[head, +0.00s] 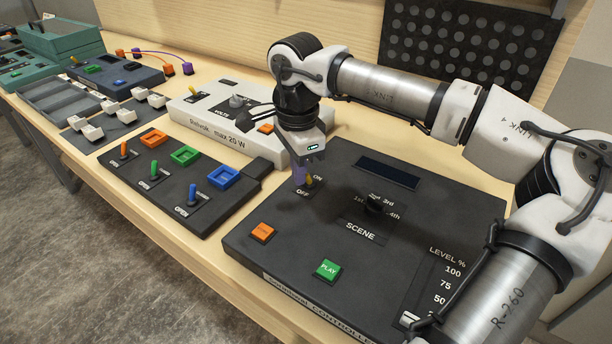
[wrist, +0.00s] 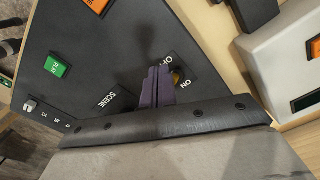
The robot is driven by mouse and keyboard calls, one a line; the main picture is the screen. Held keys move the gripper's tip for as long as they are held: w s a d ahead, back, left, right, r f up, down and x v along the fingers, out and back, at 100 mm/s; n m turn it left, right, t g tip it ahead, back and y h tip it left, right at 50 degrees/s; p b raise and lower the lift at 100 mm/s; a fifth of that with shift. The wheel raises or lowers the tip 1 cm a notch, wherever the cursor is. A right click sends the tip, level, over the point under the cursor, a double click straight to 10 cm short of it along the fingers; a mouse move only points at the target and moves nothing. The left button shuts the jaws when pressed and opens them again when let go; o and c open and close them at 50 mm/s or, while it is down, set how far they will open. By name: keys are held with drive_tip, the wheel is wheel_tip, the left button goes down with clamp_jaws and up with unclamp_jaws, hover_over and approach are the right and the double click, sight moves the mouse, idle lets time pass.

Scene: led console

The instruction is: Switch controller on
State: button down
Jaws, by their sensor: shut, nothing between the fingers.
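The controller (head: 295,243) is a wide black box on the table, with a dark display (head: 388,173) at its back. Its brass ON/OFF toggle (head: 310,181) sits near the back left, between the ON and OFF labels. My gripper (head: 299,182) points down at this switch, its purple fingers shut and empty. In the wrist view the fingers (wrist: 157,72) are right beside the toggle (wrist: 178,77) and partly cover it. I cannot tell whether they touch it, or which way the lever leans.
The controller also carries a black SCENE knob (head: 374,204), an orange button (head: 262,232), a green PLAY button (head: 328,270) and a level slider. A white power box (head: 205,112) stands behind left. A black panel with coloured switches (head: 172,200) lies to the left.

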sight(303, 192)
drive_tip(key=shift+f+b, duration=0.5)
drive_tip(key=shift+f, duration=0.15)
drive_tip(key=shift+w, duration=0.1)
drive_tip(key=shift+w+d, duration=0.25)
drive_tip(key=shift+w, duration=0.05)
drive_tip(key=shift+w+d, duration=0.5)
drive_tip(key=shift+w, duration=0.05)
idle(0.3)
wheel_tip(303, 192, up, 7)
drive_tip(key=p, duration=0.5)
drive_tip(key=shift+s+a, duration=0.3)
drive_tip(key=shift+s, duration=0.05)
